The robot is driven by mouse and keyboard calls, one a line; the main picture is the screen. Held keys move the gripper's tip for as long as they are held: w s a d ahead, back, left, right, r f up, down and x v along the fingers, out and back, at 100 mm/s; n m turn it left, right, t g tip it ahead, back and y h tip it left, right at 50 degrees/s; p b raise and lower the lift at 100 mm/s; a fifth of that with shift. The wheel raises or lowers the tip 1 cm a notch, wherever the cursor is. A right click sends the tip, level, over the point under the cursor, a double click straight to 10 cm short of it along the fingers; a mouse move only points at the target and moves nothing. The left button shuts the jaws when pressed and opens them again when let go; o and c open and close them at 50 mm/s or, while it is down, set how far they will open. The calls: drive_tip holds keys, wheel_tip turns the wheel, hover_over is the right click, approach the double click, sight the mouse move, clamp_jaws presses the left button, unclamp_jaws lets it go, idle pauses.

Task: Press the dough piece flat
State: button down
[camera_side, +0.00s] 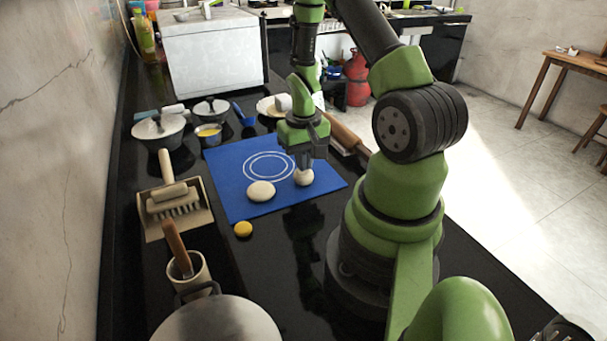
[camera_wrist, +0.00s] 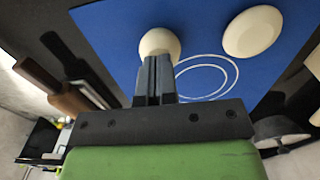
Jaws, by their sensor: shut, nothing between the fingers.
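A pale round dough piece (camera_side: 304,178) sits on the blue mat (camera_side: 226,162), right of the mat's white printed rings. It also shows in the wrist view (camera_wrist: 159,41), just beyond my fingertips. A second pale piece (camera_side: 261,191), lower and wider, lies on the mat to its left; in the wrist view it appears as a smooth oval disc (camera_wrist: 252,31). My gripper (camera_side: 304,165) points down with its fingers shut and empty, directly over the rounder piece. The fingertips (camera_wrist: 155,60) overlap its edge in the picture; I cannot tell whether they touch it.
A rolling pin (camera_side: 345,136) lies behind the mat's right side. A small yellow disc (camera_side: 243,229) is at the mat's front edge. A tray with a brush (camera_side: 155,230), lidded bowls (camera_side: 160,130) and a pot (camera_side: 217,320) stand left and in front. Dark counter is clear right of the yellow disc.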

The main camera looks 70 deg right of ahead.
sight(302, 176)
drive_tip(key=shift+f, duration=0.85)
idle(1.1)
drive_tip(key=shift+r, duration=0.1)
drive_tip(key=shift+r, duration=3.45)
drive_tip(key=w+a+r+n+t, duration=0.25)
drive_tip(key=a+r, duration=0.65)
drive_tip(key=r, duration=0.5)
drive_tip(key=s+a+r+n+t+y, duration=0.1)
drive_tip(key=s+a+r+t, duration=0.1)
drive_tip(key=s+a+r, duration=0.1)
drive_tip(key=s+a+r+n+t+y, duration=0.1)
drive_tip(key=s+a+r, duration=0.3)
drive_tip(key=a, duration=0.4)
drive_tip(key=shift+s+a+r+t, duration=0.2)
drive_tip(key=shift+r+t, duration=0.2)
drive_tip(key=shift+t, duration=0.45)
